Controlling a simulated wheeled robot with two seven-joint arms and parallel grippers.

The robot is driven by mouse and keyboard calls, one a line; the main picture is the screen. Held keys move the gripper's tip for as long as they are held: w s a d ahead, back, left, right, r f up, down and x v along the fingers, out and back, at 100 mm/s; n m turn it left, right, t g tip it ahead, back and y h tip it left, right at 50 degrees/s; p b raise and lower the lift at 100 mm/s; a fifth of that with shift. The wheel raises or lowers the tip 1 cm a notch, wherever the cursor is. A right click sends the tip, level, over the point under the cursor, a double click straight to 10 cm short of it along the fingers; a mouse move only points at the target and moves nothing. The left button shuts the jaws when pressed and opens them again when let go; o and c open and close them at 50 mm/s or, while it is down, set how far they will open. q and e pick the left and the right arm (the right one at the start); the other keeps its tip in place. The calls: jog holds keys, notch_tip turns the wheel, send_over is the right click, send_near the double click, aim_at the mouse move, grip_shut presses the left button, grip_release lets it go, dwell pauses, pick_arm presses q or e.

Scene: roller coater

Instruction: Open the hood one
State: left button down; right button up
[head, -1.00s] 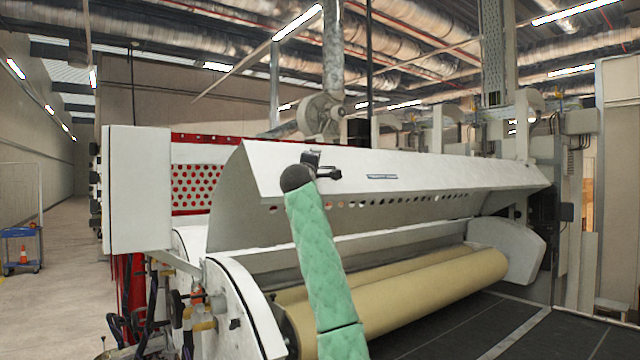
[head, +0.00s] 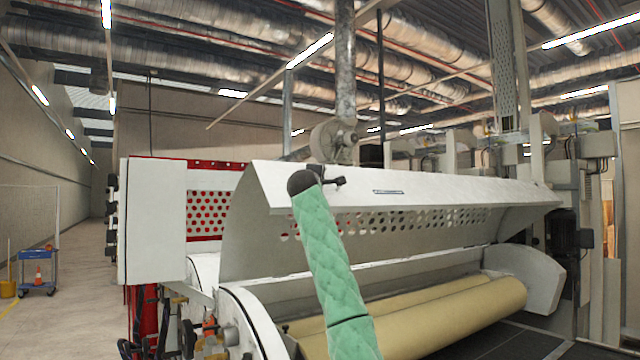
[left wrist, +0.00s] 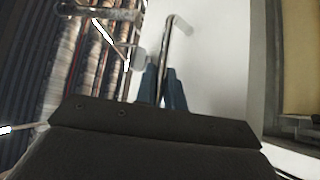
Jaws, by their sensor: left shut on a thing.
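The hood (head: 430,183) is a long white cover with a perforated underside, running across the coater above the rollers. It stands raised, with a wide gap under its front edge. My left gripper (head: 332,180) is at the left part of the hood's front, at the end of my green-sleeved arm. In the left wrist view its dark blue fingers (left wrist: 160,88) are shut on a bent metal handle (left wrist: 166,48) in front of a white panel. The exact contact is partly hidden. My right gripper is out of view.
Two cream rollers (head: 450,318) lie below the hood. A white end housing (head: 150,220) stands at the left and a rounded white side cover (head: 525,276) at the right. A blue cart (head: 38,275) stands far left on open floor.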

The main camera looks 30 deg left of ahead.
pick_arm(q)
jog(key=c, duration=1.5)
grip_release()
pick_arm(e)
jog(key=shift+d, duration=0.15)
pick_arm(q)
jog(key=shift+f, duration=0.1)
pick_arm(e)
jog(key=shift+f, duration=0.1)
